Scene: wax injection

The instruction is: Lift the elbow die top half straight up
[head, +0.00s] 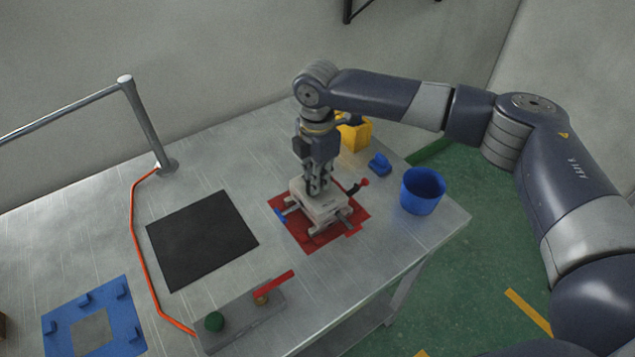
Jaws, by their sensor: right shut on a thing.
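The elbow die (319,209) is a pale, blocky metal piece on a red mat (352,225) toward the right side of the table. Rods and a dark lever with a red knob stick out from its sides. My right gripper (319,190) points straight down from above and is shut on the top of the die, the top half. I cannot tell from this view whether there is a gap between the halves. My left gripper is not in view.
A blue cup (422,191), a small blue part (379,164) and a yellow bin (355,133) stand near the right edge. A black mat (202,240) lies bare at left. A control box (240,318), a blue fixture (120,330) and a metal post (146,122) are also on the table.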

